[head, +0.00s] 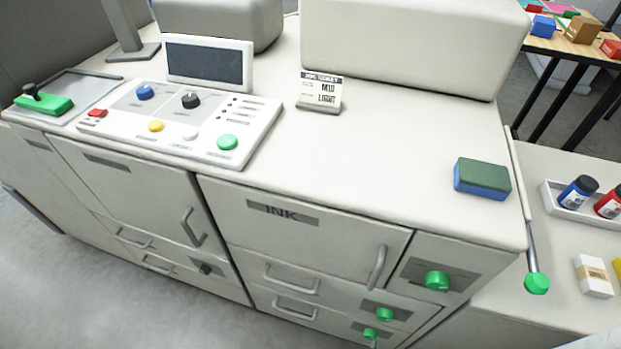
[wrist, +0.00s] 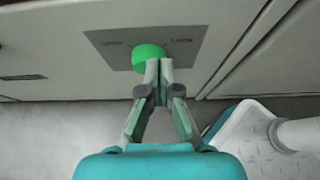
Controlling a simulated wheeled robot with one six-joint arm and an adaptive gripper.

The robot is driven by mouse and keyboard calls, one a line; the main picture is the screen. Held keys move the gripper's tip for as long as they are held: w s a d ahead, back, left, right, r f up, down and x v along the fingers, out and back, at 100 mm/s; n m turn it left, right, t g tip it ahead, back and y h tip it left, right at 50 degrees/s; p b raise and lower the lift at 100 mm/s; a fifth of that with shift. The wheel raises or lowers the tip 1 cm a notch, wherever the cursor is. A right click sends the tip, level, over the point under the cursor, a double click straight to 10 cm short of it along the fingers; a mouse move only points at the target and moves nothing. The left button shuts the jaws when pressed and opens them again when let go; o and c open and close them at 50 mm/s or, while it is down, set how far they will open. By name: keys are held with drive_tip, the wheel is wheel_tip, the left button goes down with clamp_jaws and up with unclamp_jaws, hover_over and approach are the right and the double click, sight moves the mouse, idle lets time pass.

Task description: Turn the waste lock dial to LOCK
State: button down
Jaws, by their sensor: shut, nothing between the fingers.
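A round green dial (wrist: 148,57) sits on a grey plate (wrist: 185,45) in the wrist view. Small labels are on either side of it, too blurred to read. My gripper (wrist: 159,66) is shut and empty, its fingertips at the dial's lower right edge; I cannot tell whether they touch it. In the head view several green dials show on the cabinet's right front: an upper one (head: 437,280), a middle one (head: 384,314) and a lowest one (head: 370,333). Which is the waste lock dial cannot be read. The dial's pointer setting is not clear.
Bar handles, such as the INK door's (head: 377,267), stick out from the cabinet front. A green-ended lever (head: 536,283) projects at the right corner. A sponge (head: 482,178) lies on top. Grey floor (head: 150,310) in front is open.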

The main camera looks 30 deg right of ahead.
sight(370, 335)
drive_tip(key=shift+s+a, duration=1.2)
drive_tip(key=shift+s, duration=0.05)
drive_tip(key=shift+a, duration=0.1)
drive_tip(key=shift+w+a+f, duration=0.1)
drive_tip(key=shift+w+a, duration=0.2)
drive_tip(key=shift+a, duration=0.25)
drive_tip(key=shift+w+a+f, duration=0.1)
drive_tip(key=shift+w+a, duration=0.2)
drive_tip(key=shift+a, duration=0.2)
drive_tip(key=shift+w+d, duration=0.1)
drive_tip(key=shift+w+d, duration=2.25)
drive_tip(key=shift+d, duration=0.05)
